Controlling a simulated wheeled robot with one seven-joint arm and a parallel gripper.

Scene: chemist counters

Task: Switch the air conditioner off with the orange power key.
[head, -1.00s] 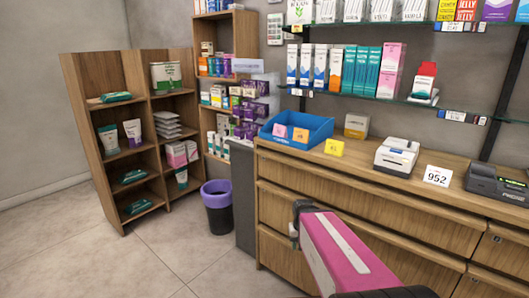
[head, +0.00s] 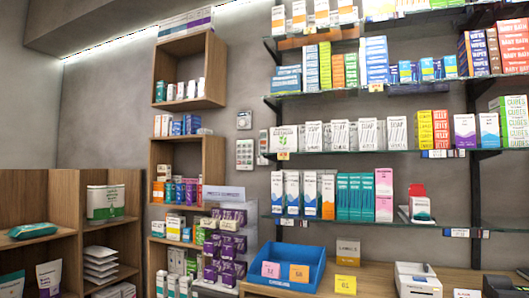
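A pale wall panel (head: 244,154) with a small greenish screen and rows of tiny keys hangs on the grey wall, between the wooden wall shelves and the glass shelves. A smaller white unit with a round dark dial (head: 243,120) is mounted just above it. Another narrow pale panel (head: 262,147) is to its right, partly hidden by boxes. The keys are too small to tell which is orange. I cannot make out an air conditioner body. My gripper is not in view.
A wooden counter (head: 380,275) stands below the panels, with a blue bin (head: 296,262) and a card terminal (head: 416,281). Glass shelves (head: 340,222) full of boxes jut out at right; wooden shelves (head: 214,150) stand at left.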

